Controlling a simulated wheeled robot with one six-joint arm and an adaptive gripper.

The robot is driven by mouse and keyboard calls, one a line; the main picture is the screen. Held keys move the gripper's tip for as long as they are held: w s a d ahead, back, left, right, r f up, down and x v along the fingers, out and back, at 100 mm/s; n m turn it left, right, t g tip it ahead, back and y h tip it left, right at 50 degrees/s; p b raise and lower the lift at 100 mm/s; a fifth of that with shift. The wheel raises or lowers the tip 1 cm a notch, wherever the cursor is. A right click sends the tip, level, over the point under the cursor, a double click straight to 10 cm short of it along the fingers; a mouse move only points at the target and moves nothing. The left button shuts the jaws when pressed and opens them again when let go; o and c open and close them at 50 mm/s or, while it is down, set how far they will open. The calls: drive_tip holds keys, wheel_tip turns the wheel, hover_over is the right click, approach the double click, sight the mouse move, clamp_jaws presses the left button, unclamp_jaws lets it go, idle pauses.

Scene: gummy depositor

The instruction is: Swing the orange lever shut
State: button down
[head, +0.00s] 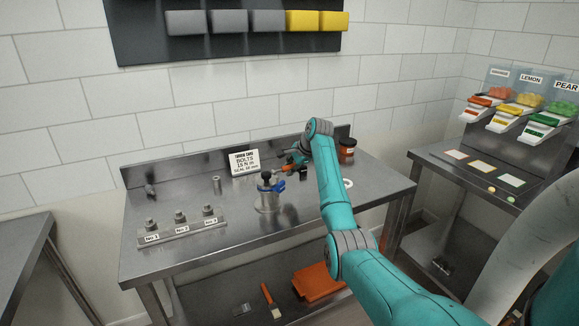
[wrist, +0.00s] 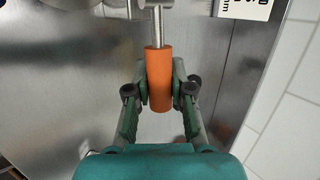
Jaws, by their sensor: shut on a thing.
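The orange lever (wrist: 158,75) shows in the wrist view as an orange grip on a thin metal rod. The rod runs up to a metal fitting at the top edge of that view. My gripper (wrist: 160,92) has its two fingers on either side of the orange grip and is shut on it. In the head view the lever's orange end (head: 289,167) shows beside my gripper (head: 294,163), above the steel bench (head: 330,205). A metal valve body (head: 267,201) with a blue part (head: 278,187) stands just left of it. My arm hides part of the area behind.
A torque card (head: 244,163) stands at the bench's back. A brown jar (head: 347,150) and a white ring (head: 348,184) are to the right. A rack of bolts (head: 181,229) is at the left. Candy dispensers (head: 520,117) stand on the right table. The bench's front middle is clear.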

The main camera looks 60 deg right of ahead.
drive_tip(key=shift+f+y, duration=0.2)
drive_tip(key=shift+y, duration=0.1)
drive_tip(key=shift+t, duration=0.3)
drive_tip(key=c, duration=1)
unclamp_jaws()
drive_tip(key=shift+f, duration=0.1)
drive_tip(key=v, duration=1.2)
